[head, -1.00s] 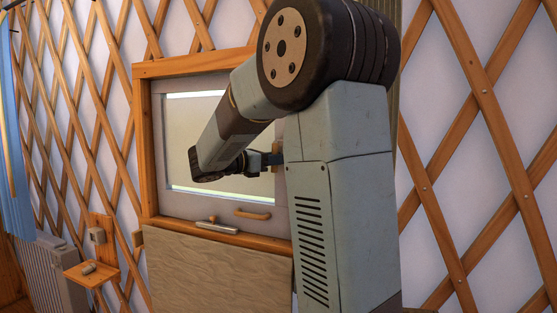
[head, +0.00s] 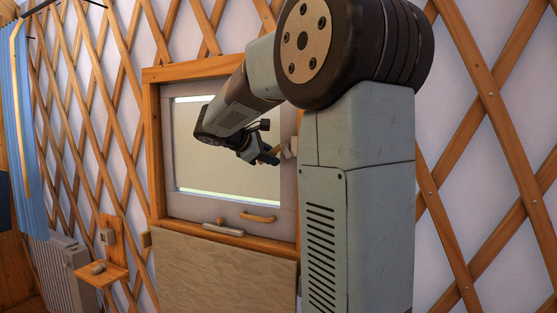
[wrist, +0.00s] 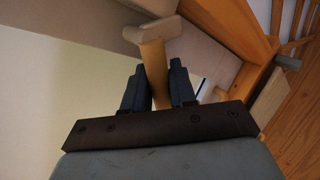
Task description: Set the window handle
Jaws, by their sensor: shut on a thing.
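The window (head: 225,150) has a grey sash in an orange wooden frame. Its handle (head: 287,148) is at the sash's right side, partly hidden by my gripper (head: 272,157). In the wrist view, the handle (wrist: 152,56) is a tan wooden grip on a pale grey mount (wrist: 149,30). My gripper (wrist: 157,72) has its two dark fingers on either side of the grip and is shut on it. In the head view my gripper is tilted, and the handle's exact angle is hard to tell.
A wooden pull (head: 257,217) is on the lower sash rail, above a latch-like bar (head: 223,229) on the sill. A small wooden shelf (head: 101,273) and a grey radiator (head: 65,262) are at the left. Lattice wall surrounds the window.

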